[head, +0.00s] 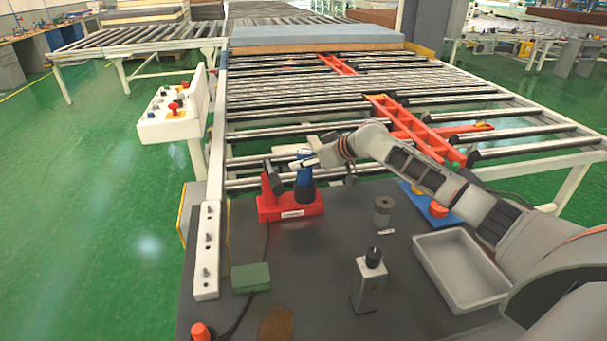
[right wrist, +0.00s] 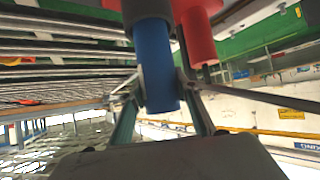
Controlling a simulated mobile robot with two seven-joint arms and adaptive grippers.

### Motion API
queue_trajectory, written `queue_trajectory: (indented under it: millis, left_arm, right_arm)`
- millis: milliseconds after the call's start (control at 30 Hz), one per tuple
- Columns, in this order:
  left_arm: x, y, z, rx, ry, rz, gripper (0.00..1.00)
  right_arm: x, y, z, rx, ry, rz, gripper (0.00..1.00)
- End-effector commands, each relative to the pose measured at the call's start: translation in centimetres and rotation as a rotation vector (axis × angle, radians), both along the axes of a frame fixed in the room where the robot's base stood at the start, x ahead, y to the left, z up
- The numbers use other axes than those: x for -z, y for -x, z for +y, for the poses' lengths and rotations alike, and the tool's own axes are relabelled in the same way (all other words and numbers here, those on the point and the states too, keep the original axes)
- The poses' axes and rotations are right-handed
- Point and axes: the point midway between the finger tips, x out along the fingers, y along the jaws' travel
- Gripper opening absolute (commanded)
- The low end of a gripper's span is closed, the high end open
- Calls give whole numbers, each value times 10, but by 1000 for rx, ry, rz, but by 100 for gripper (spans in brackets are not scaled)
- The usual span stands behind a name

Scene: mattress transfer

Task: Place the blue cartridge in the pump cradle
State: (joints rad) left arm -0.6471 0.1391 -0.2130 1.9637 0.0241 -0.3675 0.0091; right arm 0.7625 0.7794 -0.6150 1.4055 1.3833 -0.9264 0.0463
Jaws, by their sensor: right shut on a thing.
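The blue cartridge (head: 304,176) stands upright at the red pump (head: 290,208), with its lower end in the dark round cradle (head: 305,194). How deep it sits I cannot tell. My right gripper (head: 303,163) is shut on the upper part of the cartridge, coming in from the right. In the right wrist view, the blue cartridge (right wrist: 153,55) lies between the fingers (right wrist: 163,88), and its far end goes into the dark ring (right wrist: 147,9). A red pump part (right wrist: 197,28) is beside it. My left gripper is not in view.
The pump stands near the back edge of the dark worktop (head: 330,250), by the roller conveyor (head: 280,150). A grey tray (head: 460,268), a small canister (head: 369,282), a grey cylinder (head: 382,211) and a green block (head: 251,278) share the worktop. A white control box (head: 172,115) stands at left.

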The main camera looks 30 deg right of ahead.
Motion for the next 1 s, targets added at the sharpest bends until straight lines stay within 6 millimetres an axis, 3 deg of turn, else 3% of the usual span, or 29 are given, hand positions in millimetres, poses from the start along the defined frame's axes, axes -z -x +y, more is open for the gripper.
queue_trajectory:
  millis: [300, 667, 700, 767, 1000]
  left_arm:
    - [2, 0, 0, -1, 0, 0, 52]
    - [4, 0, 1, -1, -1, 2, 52]
    - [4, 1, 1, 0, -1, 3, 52]
    - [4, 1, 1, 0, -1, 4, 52]
    - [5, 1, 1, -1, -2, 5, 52]
  right_arm:
    - [39, 0, 0, 2, -3, 2, 5]
    - [43, 0, 0, 1, -1, 0, 5]
    - [45, 0, 0, 1, 0, 2, 34]
    - [44, 0, 0, 1, 0, 2, 48]
    - [44, 0, 0, 1, 0, 2, 48]
